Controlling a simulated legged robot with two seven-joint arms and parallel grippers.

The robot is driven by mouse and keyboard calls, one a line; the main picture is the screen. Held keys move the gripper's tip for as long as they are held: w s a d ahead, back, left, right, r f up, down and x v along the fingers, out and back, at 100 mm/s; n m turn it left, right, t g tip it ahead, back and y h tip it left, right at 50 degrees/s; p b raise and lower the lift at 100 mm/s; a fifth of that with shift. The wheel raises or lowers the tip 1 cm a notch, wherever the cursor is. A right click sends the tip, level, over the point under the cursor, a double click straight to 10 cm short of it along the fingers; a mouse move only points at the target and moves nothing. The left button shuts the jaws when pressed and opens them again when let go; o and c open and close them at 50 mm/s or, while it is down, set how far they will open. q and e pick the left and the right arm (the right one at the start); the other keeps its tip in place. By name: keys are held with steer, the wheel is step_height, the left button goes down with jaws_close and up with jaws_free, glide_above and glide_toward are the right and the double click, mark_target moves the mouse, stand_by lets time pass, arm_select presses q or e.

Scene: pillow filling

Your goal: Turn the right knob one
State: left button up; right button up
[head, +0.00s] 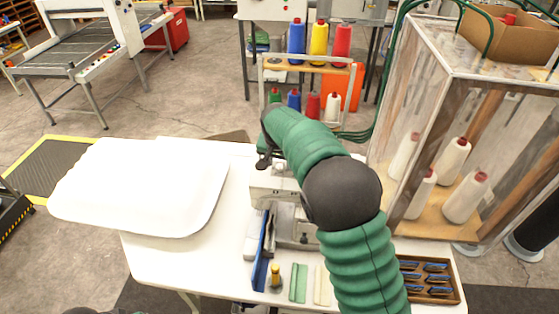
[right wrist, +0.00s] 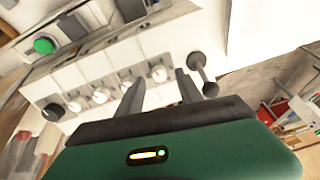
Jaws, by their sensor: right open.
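My right gripper (head: 266,160) reaches over the white machine (head: 272,186) on the table in the head view, and my green arm hides part of the machine. In the right wrist view, the gripper (right wrist: 160,86) is open and empty, its two dark fingers apart, pointing at a panel with a row of several knobs. A small white knob with a red mark (right wrist: 158,73) shows between the fingertips. I cannot tell whether they touch it. A dark knob on a stem (right wrist: 200,68) is just right of the right finger. Another dark knob (right wrist: 53,112) ends the row at left.
A green button (right wrist: 45,45) sits on the panel at upper left. A white pillow (head: 140,187) lies at the table's left. A clear cabinet with thread cones (head: 453,158) stands right, a thread rack (head: 309,64) behind. A blue upright piece (head: 263,250) and a wooden tray (head: 430,294) are in front.

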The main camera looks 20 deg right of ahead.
steer(key=shift+x, duration=0.9)
jaws_close()
steer(key=shift+n, duration=1.1)
